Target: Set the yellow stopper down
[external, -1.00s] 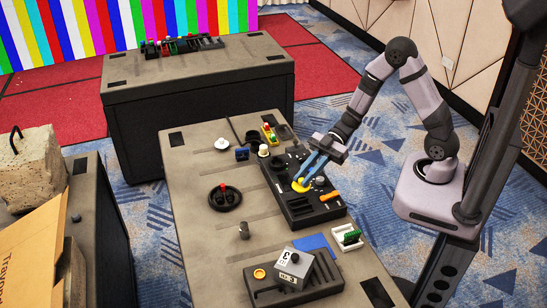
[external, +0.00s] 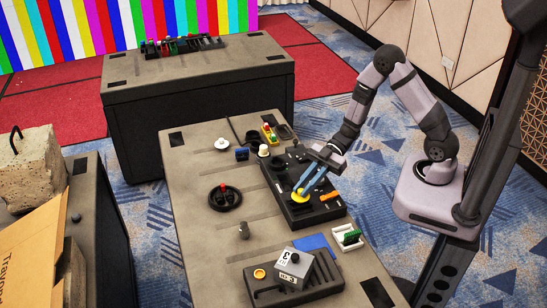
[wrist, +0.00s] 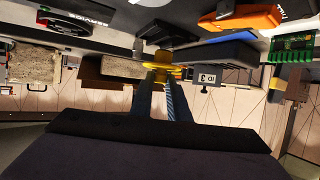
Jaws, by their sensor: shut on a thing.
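My gripper (external: 304,188) reaches down over the black panel (external: 274,176) with its two blue fingers. Its fingertips are closed on the yellow stopper (external: 299,195), which is at the middle of the panel. In the wrist view, the yellow stopper (wrist: 160,68) shows between the fingertips, seen edge-on and partly covered by them. I cannot tell whether its underside touches the panel.
An orange piece (external: 330,196) lies on the panel just right of the gripper. A white frame with a green part (external: 350,236), a blue pad (external: 314,242) and a black tray (external: 262,291) stand nearer the front.

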